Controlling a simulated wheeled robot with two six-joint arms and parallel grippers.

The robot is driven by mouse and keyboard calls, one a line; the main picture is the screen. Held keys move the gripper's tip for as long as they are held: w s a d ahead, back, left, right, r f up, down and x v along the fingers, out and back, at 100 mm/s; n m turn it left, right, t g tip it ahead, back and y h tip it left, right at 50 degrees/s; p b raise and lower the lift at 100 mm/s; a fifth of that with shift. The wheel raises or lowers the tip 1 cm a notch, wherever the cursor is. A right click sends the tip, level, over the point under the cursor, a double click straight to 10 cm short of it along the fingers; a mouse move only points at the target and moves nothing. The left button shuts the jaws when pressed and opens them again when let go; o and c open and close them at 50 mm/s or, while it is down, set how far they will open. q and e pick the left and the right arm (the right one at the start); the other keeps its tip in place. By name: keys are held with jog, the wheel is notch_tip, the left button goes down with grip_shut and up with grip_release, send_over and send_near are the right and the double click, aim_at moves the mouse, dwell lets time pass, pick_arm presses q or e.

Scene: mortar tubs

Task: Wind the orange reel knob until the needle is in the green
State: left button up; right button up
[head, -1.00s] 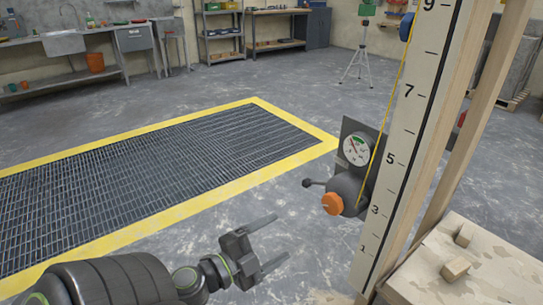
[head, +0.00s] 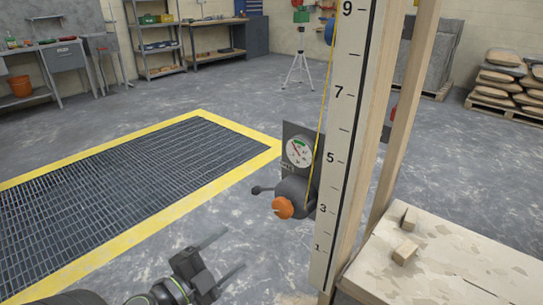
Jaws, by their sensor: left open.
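The orange reel knob (head: 283,208) sits on the front of a dark grey reel (head: 298,190) fixed beside a tall numbered board (head: 338,150). A round white gauge (head: 299,152) is on a dark plate above the reel. Its green band is at the top, and the red needle appears to point up and left, outside the green. A yellow cord (head: 320,110) runs up from the reel. My left gripper (head: 232,254) is open and empty, below and left of the knob, apart from it. My right gripper is not in view.
A plaster-stained bench (head: 440,265) with small wooden blocks (head: 405,252) stands at right. A yellow-edged floor grate (head: 130,185) lies at left. The floor around the knob's left is clear.

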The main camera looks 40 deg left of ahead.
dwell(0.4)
pick_arm(q)
jog(key=n+b, duration=0.3)
jog(key=n, duration=1)
send_near(280, 212)
jog(key=w+b, duration=0.1)
jog(key=w, duration=0.2)
jog(key=w+b, duration=0.1)
jog(key=w, duration=0.1)
jog(key=w+b, duration=0.1)
jog(key=w, duration=0.2)
jog(key=shift+w+d+r, duration=0.1)
jog(key=shift+w+d, duration=0.25)
jog(key=shift+w, duration=0.05)
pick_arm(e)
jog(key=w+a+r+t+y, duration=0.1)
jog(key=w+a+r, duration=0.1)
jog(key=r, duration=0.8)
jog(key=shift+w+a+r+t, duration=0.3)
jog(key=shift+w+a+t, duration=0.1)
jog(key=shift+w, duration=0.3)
pick_arm(q)
jog(key=shift+c, duration=0.5)
